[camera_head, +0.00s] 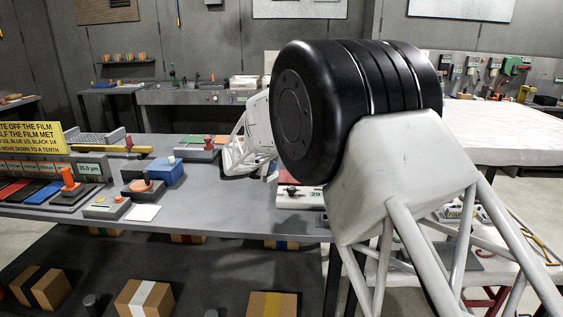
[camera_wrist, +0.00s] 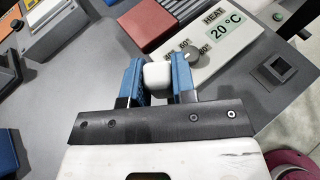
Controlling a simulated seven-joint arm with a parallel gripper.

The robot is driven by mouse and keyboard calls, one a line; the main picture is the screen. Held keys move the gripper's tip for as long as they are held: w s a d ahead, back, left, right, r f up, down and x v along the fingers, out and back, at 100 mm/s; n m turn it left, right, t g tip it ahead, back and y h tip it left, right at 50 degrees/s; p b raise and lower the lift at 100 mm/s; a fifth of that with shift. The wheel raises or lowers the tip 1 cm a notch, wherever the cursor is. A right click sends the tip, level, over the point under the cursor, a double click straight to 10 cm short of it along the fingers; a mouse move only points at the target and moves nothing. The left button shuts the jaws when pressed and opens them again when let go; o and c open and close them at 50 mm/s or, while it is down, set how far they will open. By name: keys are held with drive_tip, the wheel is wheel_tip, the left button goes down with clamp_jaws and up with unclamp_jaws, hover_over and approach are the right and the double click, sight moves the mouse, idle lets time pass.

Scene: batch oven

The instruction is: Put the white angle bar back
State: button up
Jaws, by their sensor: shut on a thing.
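In the wrist view my gripper (camera_wrist: 157,82) has its two blue fingers closed on a white piece (camera_wrist: 157,75), which fits the white angle bar. Only a short, blunt white end shows between the fingers, so its full shape and angle cannot be told. It is held over the grey bench, just left of the heat panel's knob in the picture; whether it touches anything is unclear.
The heat panel (camera_wrist: 222,35) reads 20 °C, with a knob (camera_wrist: 193,60) and a red block (camera_wrist: 167,20) beside it. A square socket (camera_wrist: 274,75) lies right. The grey bench (camera_head: 230,217) also carries a blue box (camera_head: 163,171) and a yellow sign (camera_head: 32,138).

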drive_tip(key=s+a+f+m+h, duration=0.1)
drive_tip(key=s+a+f, duration=0.1)
drive_tip(key=a, duration=0.3)
drive_tip(key=s+a+f+m+g+h, duration=0.1)
drive_tip(key=s+a+f, duration=0.1)
drive_tip(key=a, duration=0.3)
drive_tip(key=shift+s+a+f+g, duration=0.3)
drive_tip(key=shift+s+f, duration=0.1)
drive_tip(key=shift+s, duration=0.25)
drive_tip(key=shift+f, duration=0.1)
drive_tip(key=shift+f, duration=3.3)
drive_tip(key=shift+f, duration=0.65)
drive_tip(key=o, duration=1)
drive_tip(key=shift+s, duration=0.1)
drive_tip(key=shift+v, duration=3.85)
drive_tip(key=shift+a, duration=0.1)
